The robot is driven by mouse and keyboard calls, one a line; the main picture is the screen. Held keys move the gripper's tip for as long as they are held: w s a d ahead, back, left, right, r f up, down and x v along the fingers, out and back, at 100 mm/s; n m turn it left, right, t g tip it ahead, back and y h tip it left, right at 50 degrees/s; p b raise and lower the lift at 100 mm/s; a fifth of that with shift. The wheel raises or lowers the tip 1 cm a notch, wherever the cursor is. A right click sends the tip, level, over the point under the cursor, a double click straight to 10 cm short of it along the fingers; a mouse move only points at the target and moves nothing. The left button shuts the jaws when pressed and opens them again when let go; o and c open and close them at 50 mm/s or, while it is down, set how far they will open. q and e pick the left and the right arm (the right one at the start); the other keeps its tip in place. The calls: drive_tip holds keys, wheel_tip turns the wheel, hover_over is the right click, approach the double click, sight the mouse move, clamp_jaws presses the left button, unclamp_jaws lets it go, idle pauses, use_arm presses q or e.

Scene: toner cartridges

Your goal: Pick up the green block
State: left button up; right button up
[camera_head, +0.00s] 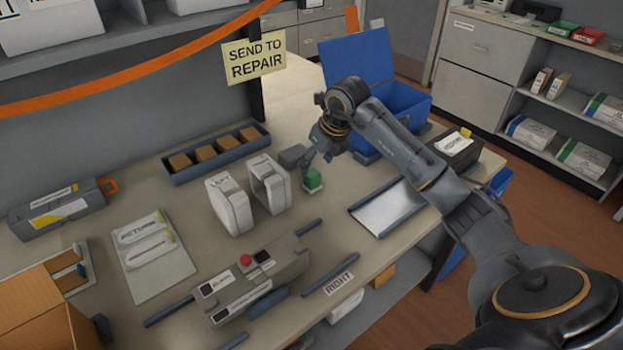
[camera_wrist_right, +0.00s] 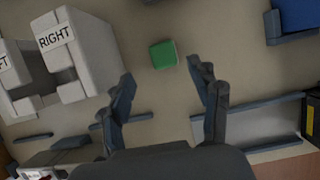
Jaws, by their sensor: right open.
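The green block (camera_head: 313,179) stands on the bench to the right of two white upright holders in the head view. In the right wrist view the green block (camera_wrist_right: 163,54) lies on the bare bench top, beyond the fingertips and between their lines. My right gripper (camera_head: 318,150) hangs just above and behind the block in the head view. In the right wrist view its two fingers (camera_wrist_right: 162,80) are spread apart with nothing between them. Nothing hides the block in the wrist view. My left gripper does not show in either view.
The white holder marked RIGHT (camera_wrist_right: 72,52) stands close left of the block. A grey tray with brown blocks (camera_head: 217,154), a blue bin (camera_head: 405,100), a white-surfaced tray (camera_head: 390,208) and a grey device with a red button (camera_head: 250,283) surround the area. Bare bench lies around the block.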

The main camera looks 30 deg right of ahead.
sight(312, 172)
drive_tip(key=shift+w+f, duration=0.3)
drive_tip(key=shift+f, duration=0.2)
drive_tip(key=shift+w+f, duration=0.1)
drive_tip(key=shift+f, duration=0.15)
drive_tip(key=p+x, duration=0.1)
drive_tip(key=x, duration=0.3)
drive_tip(key=shift+d, duration=0.15)
drive_tip(key=shift+w+f, duration=0.3)
drive_tip(key=shift+f, duration=0.15)
drive_tip(key=shift+s, duration=0.1)
drive_tip(key=c, duration=0.3)
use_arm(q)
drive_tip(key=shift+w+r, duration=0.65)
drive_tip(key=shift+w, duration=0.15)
use_arm(e)
drive_tip(key=c, duration=1)
